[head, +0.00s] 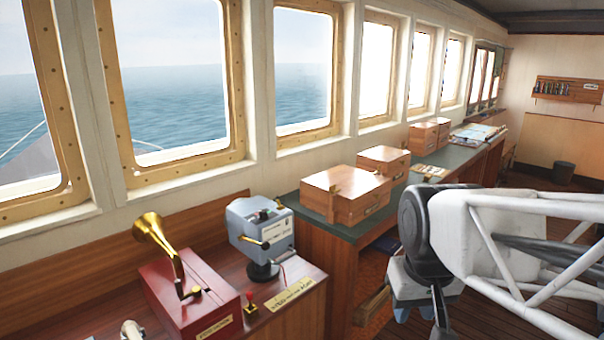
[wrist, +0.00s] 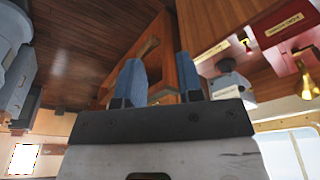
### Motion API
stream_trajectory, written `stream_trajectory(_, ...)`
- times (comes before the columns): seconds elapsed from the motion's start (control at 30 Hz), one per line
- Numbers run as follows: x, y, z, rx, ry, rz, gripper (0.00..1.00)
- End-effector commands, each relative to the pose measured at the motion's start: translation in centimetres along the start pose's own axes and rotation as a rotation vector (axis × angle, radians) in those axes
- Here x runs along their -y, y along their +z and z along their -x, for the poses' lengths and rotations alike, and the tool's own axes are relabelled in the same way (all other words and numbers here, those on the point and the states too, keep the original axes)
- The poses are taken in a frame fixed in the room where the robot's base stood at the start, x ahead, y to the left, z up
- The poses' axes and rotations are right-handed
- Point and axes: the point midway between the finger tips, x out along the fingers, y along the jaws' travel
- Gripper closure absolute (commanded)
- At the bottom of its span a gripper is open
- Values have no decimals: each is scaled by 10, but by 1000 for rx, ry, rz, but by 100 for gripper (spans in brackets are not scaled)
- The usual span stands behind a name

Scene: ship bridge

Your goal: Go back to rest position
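My gripper (wrist: 158,78) shows in the wrist view with its two blue fingers apart and nothing held between them. A brown and brass-coloured part behind the gap looks like background. In the head view my white arm comes in from the right. The gripper is apart from the instruments on the console.
A red box (head: 192,300) with a brass horn (head: 155,232) and a grey instrument (head: 262,228) stand on the console at front left. Wooden boxes (head: 345,190) sit on the green-topped counter (head: 312,228) beside the arm. Windows line the left wall. Floor shows at right.

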Motion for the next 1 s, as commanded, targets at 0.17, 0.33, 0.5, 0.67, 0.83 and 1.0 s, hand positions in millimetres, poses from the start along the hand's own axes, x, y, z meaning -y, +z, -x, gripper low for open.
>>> stream_trajectory(0.17, -4, 43, -13, -14, 5, -48, 66)
stream_trajectory(0.33, -6, 64, -21, -22, 7, -75, 66)
stream_trajectory(0.5, -6, 70, -24, -23, 8, -82, 66)
stream_trajectory(0.67, -6, 70, -24, -23, 8, -81, 66)
stream_trajectory(0.83, -6, 70, -24, -23, 8, -81, 66)
stream_trajectory(1.0, -6, 70, -24, -23, 8, -81, 66)
